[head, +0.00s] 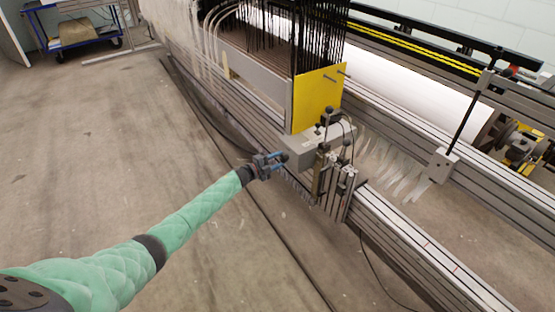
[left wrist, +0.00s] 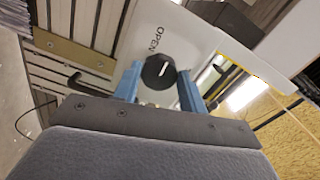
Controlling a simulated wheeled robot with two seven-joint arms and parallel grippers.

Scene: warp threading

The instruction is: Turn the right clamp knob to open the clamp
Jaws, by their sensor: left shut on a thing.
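The black clamp knob (left wrist: 157,73) has a white pointer mark and sits on a pale panel (left wrist: 205,35) with the word OPEN printed beside it. My left gripper (left wrist: 160,86) has its blue fingers on either side of the knob and is shut on it. In the head view my left gripper (head: 272,162) is at the near left end of the grey clamp unit (head: 307,147), and the knob itself is too small or hidden to make out there. My right gripper is in neither view.
A yellow plate (head: 316,97) stands behind the clamp unit. Slotted metal rails (head: 425,250) run along the loom, with a white roll (head: 410,90) beyond. Small black-knobbed fittings (head: 340,172) crowd the unit's right side.

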